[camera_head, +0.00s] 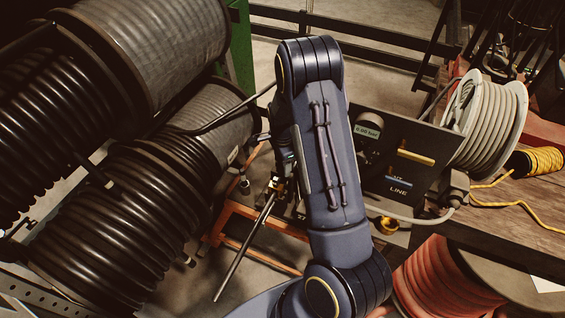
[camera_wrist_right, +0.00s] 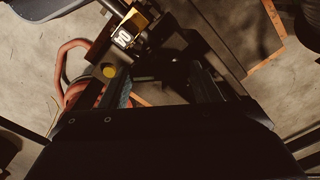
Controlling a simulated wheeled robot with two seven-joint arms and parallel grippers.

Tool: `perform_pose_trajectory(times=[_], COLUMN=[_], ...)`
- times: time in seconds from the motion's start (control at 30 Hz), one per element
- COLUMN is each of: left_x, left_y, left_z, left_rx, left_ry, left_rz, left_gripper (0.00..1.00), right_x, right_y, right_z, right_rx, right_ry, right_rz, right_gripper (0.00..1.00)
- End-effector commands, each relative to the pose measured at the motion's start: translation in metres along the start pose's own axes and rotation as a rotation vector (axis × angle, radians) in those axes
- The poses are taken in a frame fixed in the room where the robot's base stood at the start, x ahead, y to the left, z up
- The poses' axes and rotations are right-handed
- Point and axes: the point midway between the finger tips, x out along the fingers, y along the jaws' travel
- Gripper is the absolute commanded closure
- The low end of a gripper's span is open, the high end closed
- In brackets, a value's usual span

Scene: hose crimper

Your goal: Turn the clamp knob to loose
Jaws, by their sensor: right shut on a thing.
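My right arm comes up the middle of the head view and hides most of the clamp area. My right gripper (camera_head: 287,163) is partly hidden behind it, close above a small brass fitting (camera_head: 276,184). In the right wrist view, the gripper (camera_wrist_right: 166,88) has its fingers on both sides of a dark part (camera_wrist_right: 172,72), which seems to be the clamp knob; it is too dark to make out its turn position. A brass block with a white number label (camera_wrist_right: 128,33) is just beyond. My left gripper is not in view.
A metal lever (camera_head: 244,246) slants down near an orange frame (camera_head: 222,229). Large black hose reels (camera_head: 120,215) fill the left. A dark panel with a gauge (camera_head: 368,125) stands right of my arm. A white hose reel (camera_head: 492,115) sits on the wooden bench (camera_head: 515,222).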

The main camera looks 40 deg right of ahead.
Motion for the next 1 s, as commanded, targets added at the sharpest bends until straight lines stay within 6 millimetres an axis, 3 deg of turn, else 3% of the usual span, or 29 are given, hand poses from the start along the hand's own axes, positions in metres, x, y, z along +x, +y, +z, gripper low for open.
perform_pose_trajectory(times=[0.6, 1.0], left_x=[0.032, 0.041], left_y=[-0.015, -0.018], left_z=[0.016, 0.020], left_rx=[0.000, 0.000], left_ry=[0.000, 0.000], left_rz=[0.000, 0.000], left_gripper=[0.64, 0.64], right_x=[0.002, 0.000], right_y=[-0.001, -0.001], right_z=[0.000, 0.000], right_rx=[-0.501, -0.700], right_ry=[0.001, 0.001], right_rz=[-0.003, -0.002], right_gripper=[0.66, 0.66])
